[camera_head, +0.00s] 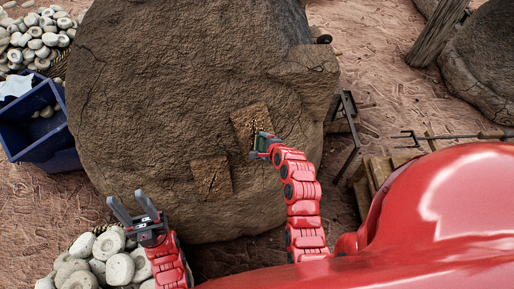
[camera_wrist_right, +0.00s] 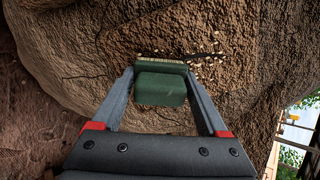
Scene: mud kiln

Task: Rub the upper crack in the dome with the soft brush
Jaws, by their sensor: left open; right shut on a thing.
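The big brown mud dome (camera_head: 180,85) fills the middle of the head view. A lighter rectangular patch with a dark crack (camera_head: 250,118) lies on its right side; a second cracked patch (camera_head: 211,178) lies lower left. My right gripper (camera_head: 262,146) is at the upper patch, shut on the green brush (camera_wrist_right: 160,90). In the right wrist view the pale bristles (camera_wrist_right: 160,62) face the dome close to a dark crack (camera_wrist_right: 208,54); I cannot tell whether they touch. My left gripper (camera_head: 134,212) is open and empty, low left of the dome.
A blue crate (camera_head: 40,125) stands left of the dome. Pale round stones are piled at the top left (camera_head: 38,38) and below my left gripper (camera_head: 90,268). A dark metal stand (camera_head: 347,105) and a wooden frame (camera_head: 372,175) are right of the dome.

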